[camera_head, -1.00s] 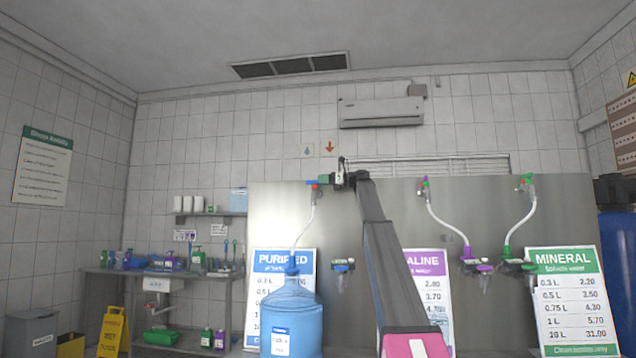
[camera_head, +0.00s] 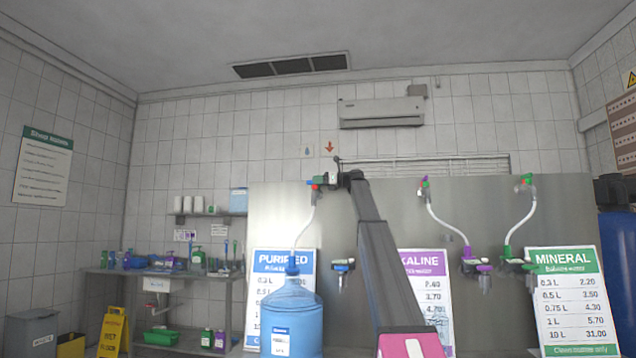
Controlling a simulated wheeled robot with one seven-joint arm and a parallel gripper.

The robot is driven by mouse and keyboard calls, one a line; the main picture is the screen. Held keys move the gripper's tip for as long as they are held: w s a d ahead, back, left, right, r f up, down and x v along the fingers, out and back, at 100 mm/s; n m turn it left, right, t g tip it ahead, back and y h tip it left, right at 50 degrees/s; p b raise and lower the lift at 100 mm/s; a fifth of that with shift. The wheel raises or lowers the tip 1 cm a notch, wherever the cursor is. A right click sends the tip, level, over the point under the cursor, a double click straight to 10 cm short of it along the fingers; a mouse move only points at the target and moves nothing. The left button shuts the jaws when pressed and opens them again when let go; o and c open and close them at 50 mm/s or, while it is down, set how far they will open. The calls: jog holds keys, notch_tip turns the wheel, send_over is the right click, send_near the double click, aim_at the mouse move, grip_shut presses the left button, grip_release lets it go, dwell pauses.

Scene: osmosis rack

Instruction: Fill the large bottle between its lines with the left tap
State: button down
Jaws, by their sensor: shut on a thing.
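The large blue bottle (camera_head: 291,318) stands below the steel panel, in front of the blue-headed price sign. A pale hose (camera_head: 304,222) runs from the left tap (camera_head: 315,184) down to the blue piece at the bottle's mouth. My gripper (camera_head: 328,180) is at the left tap, near its red and green parts, and is shut on the tap's handle. The fingers are small and partly hidden by the wrist. The water level and the fill lines on the bottle cannot be made out.
Two more taps with hoses, purple (camera_head: 425,183) and green (camera_head: 526,180), are on the panel (camera_head: 400,205) to the right. A blue-trimmed nozzle (camera_head: 343,266) hangs between the bottle and my arm. A sink counter (camera_head: 150,272) and a yellow floor sign (camera_head: 112,330) stand at the left.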

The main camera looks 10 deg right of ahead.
jog(key=shift+s+a+f+m+t+h, duration=0.15)
jog(key=shift+m+t+h, duration=0.1)
jog(key=shift+m+t, duration=0.25)
jog(key=shift+s+f+m+t+h, duration=0.15)
jog(key=shift+m+t+h, duration=0.15)
jog(key=shift+t, duration=0.4)
jog(key=shift+w+r+m+t+h, duration=0.1)
jog(key=shift+r+m+t+h, duration=0.05)
jog(key=shift+m+t+h, duration=0.85)
jog(key=shift+y, duration=0.25)
jog(key=c, duration=1.1)
grip_release()
jog(key=shift+c, duration=0.2)
jog(key=v, duration=1)
jog(key=shift+s+d, duration=0.25)
jog(key=shift+d, duration=0.05)
